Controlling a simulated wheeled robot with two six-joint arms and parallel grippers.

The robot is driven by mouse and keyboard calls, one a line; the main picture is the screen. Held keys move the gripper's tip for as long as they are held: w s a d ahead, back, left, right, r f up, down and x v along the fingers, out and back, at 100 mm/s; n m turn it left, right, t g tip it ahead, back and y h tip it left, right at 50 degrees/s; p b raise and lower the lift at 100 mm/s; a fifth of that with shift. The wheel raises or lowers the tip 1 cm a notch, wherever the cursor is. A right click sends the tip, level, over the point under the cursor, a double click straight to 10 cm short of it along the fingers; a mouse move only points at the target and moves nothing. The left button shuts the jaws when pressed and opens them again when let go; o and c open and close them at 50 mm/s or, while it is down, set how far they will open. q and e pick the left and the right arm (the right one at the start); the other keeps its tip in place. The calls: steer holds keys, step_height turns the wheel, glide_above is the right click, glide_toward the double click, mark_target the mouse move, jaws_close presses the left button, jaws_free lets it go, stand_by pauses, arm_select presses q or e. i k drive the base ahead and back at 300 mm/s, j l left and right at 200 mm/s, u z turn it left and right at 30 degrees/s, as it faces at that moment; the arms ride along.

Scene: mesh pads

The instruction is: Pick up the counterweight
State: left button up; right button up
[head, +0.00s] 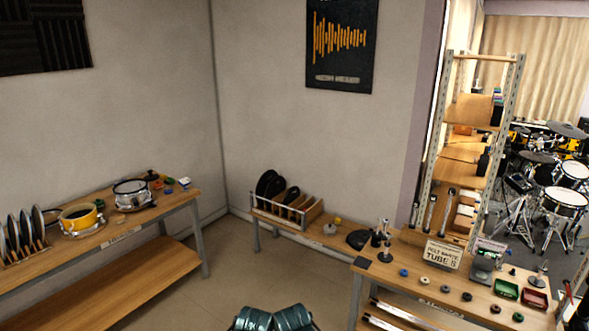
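I cannot tell for sure which thing is the counterweight; nothing in view carries that name. Small round pieces lie on the right-hand table, among them a blue one (404,272), a pale one (424,280) and a dark one (467,296). A grey disc-like piece (329,229) and a dark rounded piece (358,240) sit on the low bench at the back. Two teal ribbed shapes at the bottom edge look like parts of my own arms. Neither of my grippers shows in the head view.
The left workbench (120,240) holds drums and upright discs in a rack. The right table (385,265) also bears a sign (442,254), a green tray (506,289) and a red tray (535,299). A tall shelf rack (425,190) stands behind it. The floor (240,265) between benches is clear.

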mark_target(377, 237)
steer(key=i+j, duration=0.25)
steer(key=i, duration=0.2)
steer(key=i+j, duration=0.2)
steer(key=i, duration=0.25)
steer(key=i+l, duration=0.3)
steer(key=i, duration=0.2)
steer(key=i+l+z, duration=0.1)
steer(key=i+l, duration=0.25)
steer(key=i, duration=0.2)
steer(key=i+l, duration=0.15)
steer(key=l, duration=0.2)
steer(key=i+l, duration=0.15)
steer(key=l, duration=0.25)
steer(key=i+l, duration=0.15)
steer(key=l, duration=0.2)
steer(key=i+l, duration=0.1)
steer(key=l, duration=0.25)
steer(key=z, duration=0.05)
